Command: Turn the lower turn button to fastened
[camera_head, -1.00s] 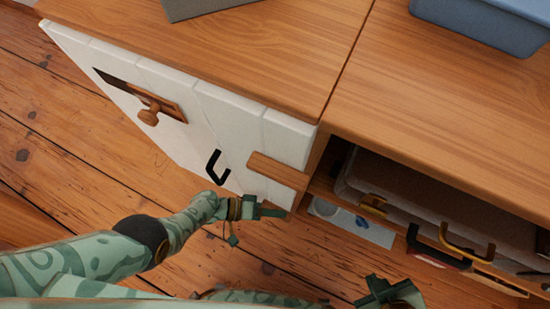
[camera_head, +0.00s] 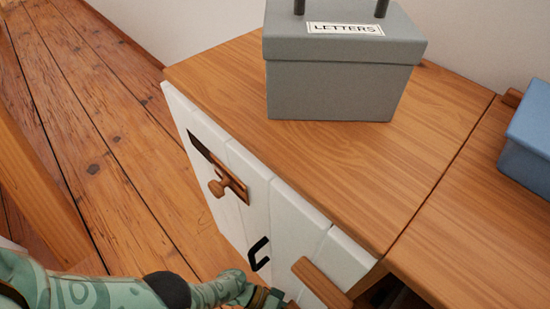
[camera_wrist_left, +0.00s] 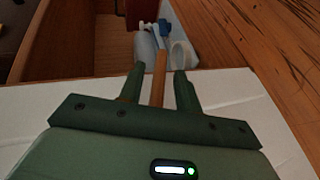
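A wooden bar-shaped turn button (camera_head: 322,283) sits on the white plank door (camera_head: 290,236), near the edge by the cabinet opening. I cannot tell whether it is the lower one. My left gripper (camera_head: 268,299) is at the bottom of the head view, left of the bar and partly cut off. In the left wrist view, the gripper's two fingers (camera_wrist_left: 159,88) are apart, one on each side of a narrow wooden bar (camera_wrist_left: 158,79), with gaps visible. The bar reaches past the white door edge towards the open compartment. My right gripper is out of view.
A grey LETTERS box (camera_head: 335,90) and a blue bin (camera_head: 530,130) stand on the wooden top (camera_head: 220,85). Floorboards (camera_head: 100,150) at left are clear.

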